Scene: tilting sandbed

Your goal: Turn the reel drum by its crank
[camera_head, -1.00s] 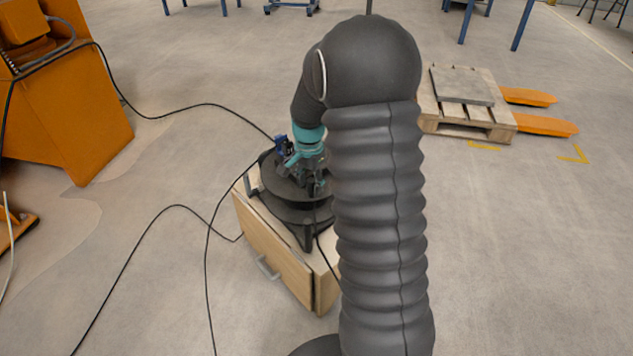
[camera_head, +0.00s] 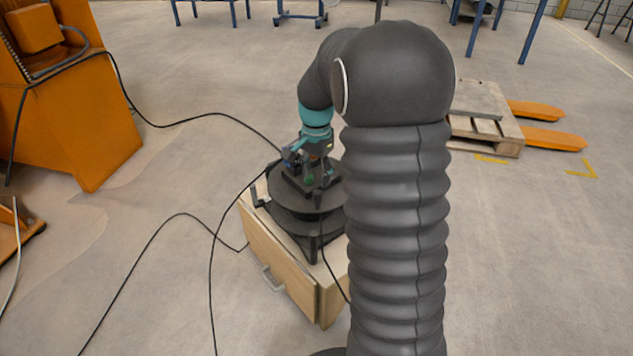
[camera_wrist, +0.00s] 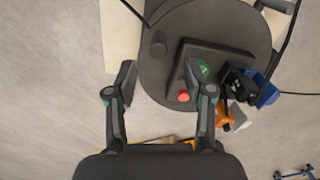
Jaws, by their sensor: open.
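The reel drum (camera_head: 278,202) is a black, flat, round reel on top of a light wooden cabinet. In the wrist view its dark top disc (camera_wrist: 165,80) fills the upper middle, with a raised dark square block on it. A short round dark knob (camera_wrist: 158,44), possibly the crank's handle, stands near the disc's left edge. My gripper (camera_wrist: 160,72) is open over the disc, its fingers apart with nothing held between them. The right finger overlaps the block. In the head view my gripper (camera_head: 316,178) is above the drum, and my arm covers part of the drum's right side.
The wooden cabinet (camera_head: 278,262) has a drawer with a grey handle. Black cables run over the floor and up to the drum. An orange machine (camera_head: 75,120) stands at left. A pallet (camera_head: 485,135) with orange forks is at right. A red button (camera_wrist: 183,97) shows by the right finger.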

